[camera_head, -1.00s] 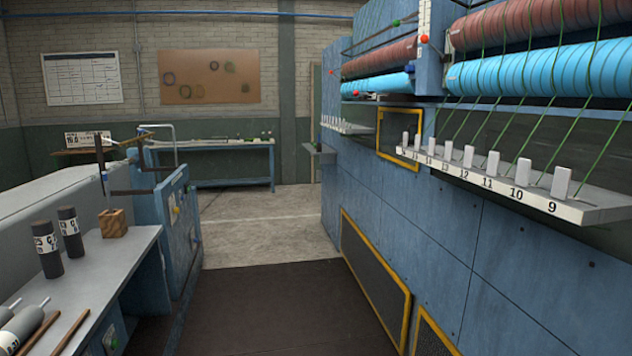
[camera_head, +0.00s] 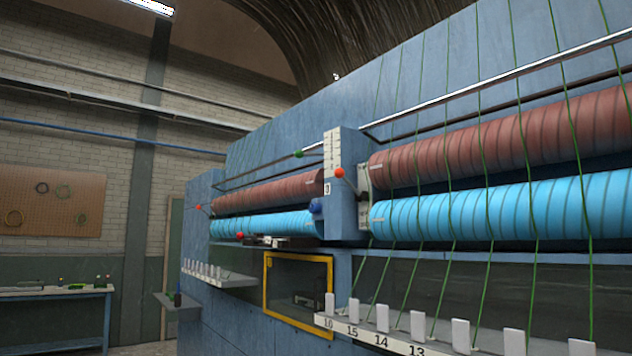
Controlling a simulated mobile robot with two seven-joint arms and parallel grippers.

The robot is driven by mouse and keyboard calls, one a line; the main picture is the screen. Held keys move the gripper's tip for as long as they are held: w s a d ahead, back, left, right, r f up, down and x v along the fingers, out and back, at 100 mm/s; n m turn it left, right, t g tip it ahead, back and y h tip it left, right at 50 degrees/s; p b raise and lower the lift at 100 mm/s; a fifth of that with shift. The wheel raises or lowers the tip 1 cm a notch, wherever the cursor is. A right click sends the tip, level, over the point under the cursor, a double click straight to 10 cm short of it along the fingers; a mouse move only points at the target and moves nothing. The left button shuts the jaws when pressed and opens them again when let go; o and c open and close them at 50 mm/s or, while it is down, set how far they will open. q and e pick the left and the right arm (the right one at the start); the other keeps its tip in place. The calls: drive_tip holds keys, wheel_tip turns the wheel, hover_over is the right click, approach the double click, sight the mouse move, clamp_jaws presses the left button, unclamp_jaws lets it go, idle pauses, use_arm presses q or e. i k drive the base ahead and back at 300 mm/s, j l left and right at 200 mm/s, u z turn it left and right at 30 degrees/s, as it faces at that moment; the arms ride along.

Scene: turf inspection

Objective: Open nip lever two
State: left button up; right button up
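A lever with a red ball knob (camera_head: 339,173) sits on the blue post (camera_head: 345,210) between the two roller sections. A second red knob (camera_head: 198,207) is at the far left end of the rollers, and another red knob (camera_head: 239,236) is lower, by the blue roller. A blue knob (camera_head: 315,208) and a green knob (camera_head: 298,153) are beside the post. The small mark on the post is too small to read surely, and I cannot tell which lever is number two. Neither of my grippers shows.
Red-brown rollers (camera_head: 460,148) run above light blue rollers (camera_head: 480,212), with green yarns crossing them. A numbered ledge with white tabs (camera_head: 389,341) juts out below. A yellow-framed panel (camera_head: 266,285) and a shorter ledge (camera_head: 225,279) are farther left. A bench (camera_head: 55,292) stands at the back.

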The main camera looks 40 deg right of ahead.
sight(338, 172)
drive_tip(key=i+z, duration=0.2)
drive_tip(key=i, duration=0.2)
drive_tip(key=i+j+z, duration=0.2)
drive_tip(key=i, duration=0.2)
drive_tip(key=i+j+z, duration=0.15)
drive_tip(key=i, duration=0.25)
drive_tip(key=i+j+z, duration=0.25)
drive_tip(key=i+z, duration=0.25)
drive_tip(key=i+j+z, duration=0.3)
drive_tip(key=j+z, duration=0.2)
drive_tip(key=i+j+z, duration=0.3)
drive_tip(key=j+z, duration=0.2)
